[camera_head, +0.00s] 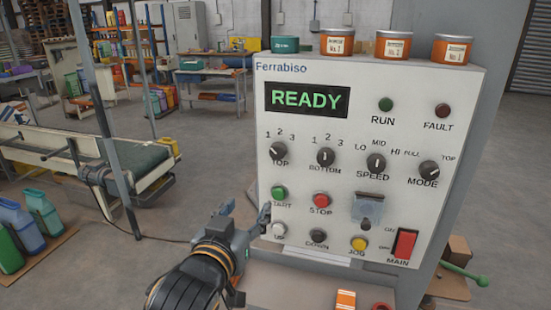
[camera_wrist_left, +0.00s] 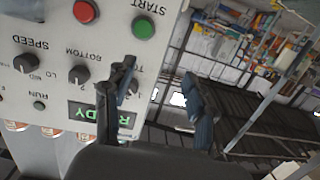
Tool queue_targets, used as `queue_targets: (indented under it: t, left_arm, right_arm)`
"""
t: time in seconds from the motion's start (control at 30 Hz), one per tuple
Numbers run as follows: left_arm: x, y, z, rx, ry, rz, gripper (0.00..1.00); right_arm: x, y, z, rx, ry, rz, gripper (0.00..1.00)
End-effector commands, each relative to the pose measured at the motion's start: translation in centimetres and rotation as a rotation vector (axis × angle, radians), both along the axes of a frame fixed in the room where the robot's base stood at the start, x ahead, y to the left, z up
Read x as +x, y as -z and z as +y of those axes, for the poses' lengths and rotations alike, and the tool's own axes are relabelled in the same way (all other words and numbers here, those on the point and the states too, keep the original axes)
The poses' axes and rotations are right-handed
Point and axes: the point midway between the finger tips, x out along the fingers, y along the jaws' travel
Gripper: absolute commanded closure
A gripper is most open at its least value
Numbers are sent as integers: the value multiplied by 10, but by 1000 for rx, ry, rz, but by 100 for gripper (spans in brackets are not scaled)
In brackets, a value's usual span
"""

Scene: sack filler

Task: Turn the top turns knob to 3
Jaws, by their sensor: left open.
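The TOP knob (camera_head: 278,151) is a round black knob on the upper left of the white panel, with the marks 1, 2 and 3 above it. I cannot tell surely which mark its pointer faces. My left gripper (camera_head: 248,212) is open and empty, low at the panel's left edge, below the knob and near the green START button (camera_head: 279,193). In the left wrist view, the open fingers (camera_wrist_left: 158,88) stand at the panel's edge, and one finger hides the TOP knob area. The right gripper is not in view.
The display (camera_head: 306,99) reads READY. The BOTTOM knob (camera_head: 326,157), red STOP button (camera_head: 321,200) and white UP button (camera_head: 279,229) are close by. Several cans stand on the panel box. A conveyor (camera_head: 140,160) stands to the left, with open floor between.

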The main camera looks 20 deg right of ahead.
Motion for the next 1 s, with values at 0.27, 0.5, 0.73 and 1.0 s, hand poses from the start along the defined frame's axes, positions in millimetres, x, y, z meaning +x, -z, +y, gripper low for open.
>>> queue_targets:
  t: [0.27,0.5,0.73,1.0]
  left_arm:
    - [-50,-74,-3,-66,53,-121,44]
    - [-21,-77,-23,-63,52,-120,44]
    - [20,-77,-50,-63,52,-120,44]
    - [53,-76,-72,-65,53,-120,44]
  right_arm:
    - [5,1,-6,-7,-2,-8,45]
    - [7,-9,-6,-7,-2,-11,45]
    - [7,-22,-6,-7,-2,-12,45]
    - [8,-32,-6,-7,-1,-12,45]
